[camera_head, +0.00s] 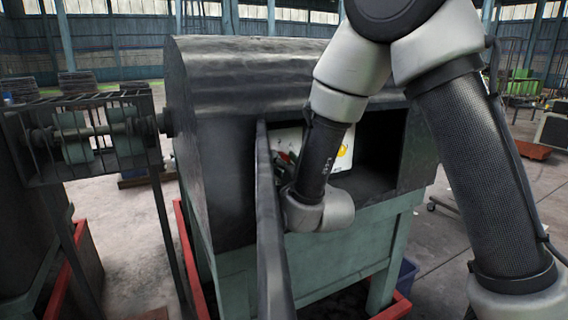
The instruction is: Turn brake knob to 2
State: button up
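A white panel (346,152) with a yellow round mark shows inside the open front of the dark drum housing (240,75). My arm reaches down across the opening, and its wrist covers much of the panel. I cannot make out the brake knob or any number scale; they may be hidden behind my arm. Small dark, red and green shapes (286,160) show just left of my wrist, in front of the panel. My gripper is mostly or wholly hidden by the wrist and a dark upright plate. I cannot see its fingers or whether it touches anything.
The dark upright plate (268,220) stands close on the left of my wrist. The housing sits on a green frame (340,258) with red base rails (190,260). A caged shaft (95,135) is at left. Open floor (450,240) lies at right.

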jog(key=shift+f, duration=0.1)
dwell(0.3)
jog(key=o, duration=1)
notch_tip(320, 180, up, 10)
jog(key=shift+r, duration=0.1)
